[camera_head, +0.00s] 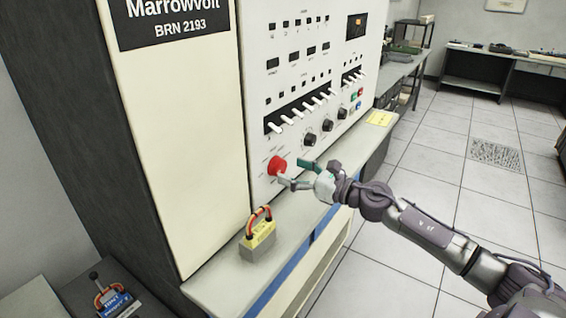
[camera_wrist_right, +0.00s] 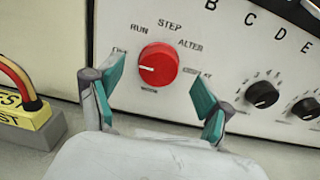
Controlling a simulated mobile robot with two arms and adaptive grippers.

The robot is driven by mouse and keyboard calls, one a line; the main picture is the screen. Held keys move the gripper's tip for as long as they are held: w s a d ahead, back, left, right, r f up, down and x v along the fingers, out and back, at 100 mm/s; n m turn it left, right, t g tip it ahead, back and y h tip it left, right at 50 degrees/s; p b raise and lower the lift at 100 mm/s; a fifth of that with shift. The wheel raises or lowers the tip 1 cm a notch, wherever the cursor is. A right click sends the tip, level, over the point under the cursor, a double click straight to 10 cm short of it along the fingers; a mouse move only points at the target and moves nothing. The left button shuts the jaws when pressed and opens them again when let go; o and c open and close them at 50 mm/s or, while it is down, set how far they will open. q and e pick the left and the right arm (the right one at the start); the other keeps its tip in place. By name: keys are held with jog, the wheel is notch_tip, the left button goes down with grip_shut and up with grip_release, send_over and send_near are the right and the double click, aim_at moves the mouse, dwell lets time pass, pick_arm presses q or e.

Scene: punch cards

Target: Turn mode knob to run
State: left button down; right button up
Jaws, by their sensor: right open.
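The red round mode knob (camera_head: 277,165) sits low on the white control panel (camera_head: 262,120). In the right wrist view the knob (camera_wrist_right: 158,65) has a white mark pointing left, below the RUN label (camera_wrist_right: 139,29). STEP is above the knob, ALTER at its upper right. The labels at far left and right are partly covered by my fingers. My right gripper (camera_head: 293,172) is open in front of the knob, with its teal-padded fingertips (camera_wrist_right: 157,84) either side of it. My left gripper is not in view.
A yellow block with red and orange cables (camera_head: 258,238) stands on the grey ledge (camera_head: 225,283) below the panel. A yellow note (camera_head: 380,118) lies farther along the ledge.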

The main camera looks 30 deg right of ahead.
aim_at(282, 167)
jog(key=shift+p+x, duration=0.55)
jog(key=shift+x, duration=1.2)
jog(key=shift+c, duration=0.4)
jog(key=c, duration=1.1)
